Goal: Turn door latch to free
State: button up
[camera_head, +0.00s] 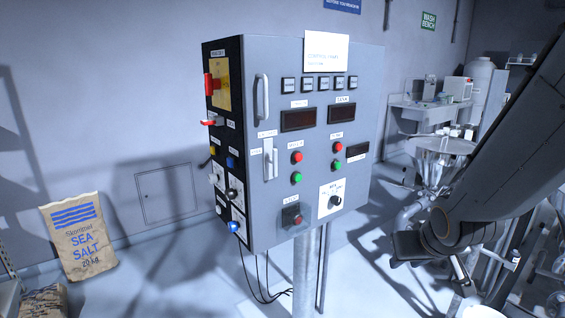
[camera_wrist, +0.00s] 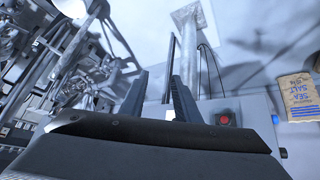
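The door latch (camera_head: 270,160) is a small light grey lever on a plate at the left of the grey control panel's front (camera_head: 310,175). Its lever stands about upright, with small labels above and left of it that are too blurred to read surely. A long door handle (camera_head: 262,97) sits above it. My gripper (camera_head: 408,250) is low and to the right of the panel, apart from the latch. In the wrist view my gripper (camera_wrist: 160,76) has its two fingers apart with nothing held between them. The latch cannot be made out in the wrist view.
The panel stands on a grey post (camera_head: 307,270). A red rotary switch (camera_head: 210,84) and several knobs are on its dark left side. Buttons and a selector knob (camera_head: 335,201) are on its front. A steel hopper (camera_head: 440,160) stands right. A salt sack (camera_head: 78,237) leans left.

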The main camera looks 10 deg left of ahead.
jog(key=w+a+r+n+t+y, duration=0.3)
jog(key=w+a+r, duration=0.3)
jog(key=a, duration=0.4)
jog(key=n+t+y, duration=0.2)
jog(key=n+y, duration=0.2)
jog(key=y, duration=0.6)
send_near(276, 161)
jog(key=x, duration=0.2)
jog(key=p+x, duration=0.1)
jog(key=x, duration=0.5)
jog(key=shift+w+a+r+p, duration=0.1)
jog(key=shift+w+a+p, duration=0.1)
jog(key=shift+a+p, duration=0.1)
jog(key=shift+d, duration=0.1)
grip_shut()
